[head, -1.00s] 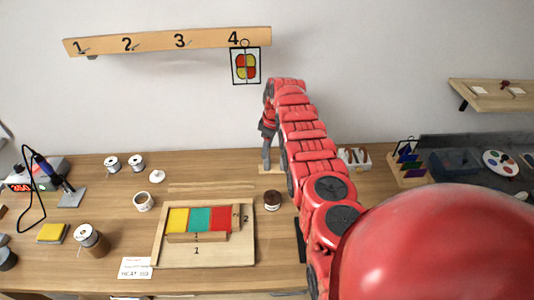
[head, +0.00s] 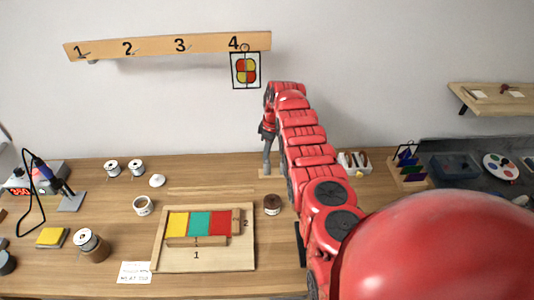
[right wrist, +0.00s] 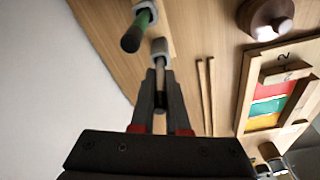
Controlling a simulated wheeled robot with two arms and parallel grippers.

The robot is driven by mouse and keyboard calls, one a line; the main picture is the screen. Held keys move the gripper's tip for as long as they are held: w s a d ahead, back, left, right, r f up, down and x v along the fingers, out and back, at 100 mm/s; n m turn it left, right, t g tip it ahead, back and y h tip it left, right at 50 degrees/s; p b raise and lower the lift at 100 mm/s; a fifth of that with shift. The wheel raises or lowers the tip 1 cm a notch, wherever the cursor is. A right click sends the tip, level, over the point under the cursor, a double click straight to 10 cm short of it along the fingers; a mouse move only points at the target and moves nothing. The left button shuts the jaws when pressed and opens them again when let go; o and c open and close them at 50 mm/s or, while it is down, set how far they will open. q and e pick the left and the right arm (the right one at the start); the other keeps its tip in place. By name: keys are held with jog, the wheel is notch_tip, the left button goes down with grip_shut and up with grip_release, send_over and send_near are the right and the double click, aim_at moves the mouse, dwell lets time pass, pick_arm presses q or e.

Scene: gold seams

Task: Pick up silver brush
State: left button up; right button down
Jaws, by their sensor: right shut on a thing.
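In the head view the right gripper (head: 267,158) points down over a small wooden stand (head: 268,173) at the back of the table. The brush is too small to make out there. My left gripper is not in view.
My right arm covers the middle right of the table. A wooden board with yellow, teal and red glass (head: 205,262) lies in front, with a dark round jar (head: 272,204) beside it. A white tray (head: 352,168) stands right of the arm. A framed panel (head: 245,86) hangs above.

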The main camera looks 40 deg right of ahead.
jog(key=shift+r, duration=0.85)
notch_tip(320, 180, up, 4)
jog(key=b, duration=0.2)
jog(key=shift+r+b, duration=0.25)
jog(key=shift+b, duration=0.15)
jog(key=shift+s+d+r+p, duration=0.2)
jog(key=shift+r+p, duration=0.2)
jog(key=shift+p, duration=0.05)
jog(key=s+d+p, duration=0.9)
jog(key=s+d, duration=0.1)
jog(key=s, duration=0.4)
jog(key=shift+r, duration=0.15)
jog(key=shift+s+d, duration=0.1)
